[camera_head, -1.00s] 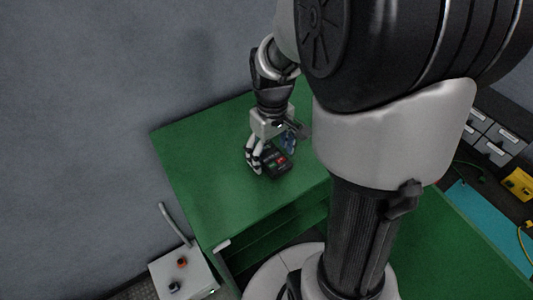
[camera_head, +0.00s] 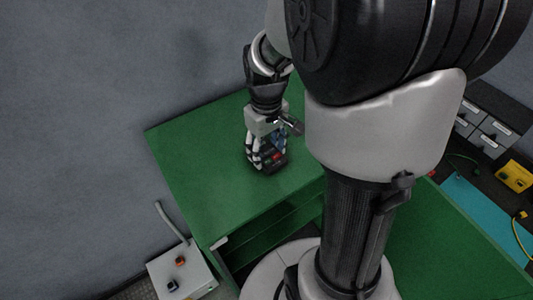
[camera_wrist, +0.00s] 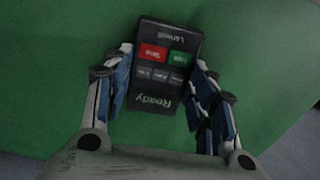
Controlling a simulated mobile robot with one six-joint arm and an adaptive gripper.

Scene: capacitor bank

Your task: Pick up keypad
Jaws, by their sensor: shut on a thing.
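The keypad (camera_wrist: 158,85) is a dark flat box with a red and a green button and a "Ready" label, upside down in the wrist view. In the head view the keypad (camera_head: 274,162) is at the green table top, under my gripper (camera_head: 266,150). In the wrist view my gripper (camera_wrist: 163,88) has its blue-padded fingers on both long sides of the keypad, shut on it. The fingers hide parts of its sides. I cannot tell whether the keypad touches the table.
The green table (camera_head: 190,165) is otherwise bare around the keypad. A grey control box (camera_head: 182,272) with an orange and a black knob stands below its left front corner. Grey drawers (camera_head: 490,138) and a yellow item (camera_head: 514,176) are at the right.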

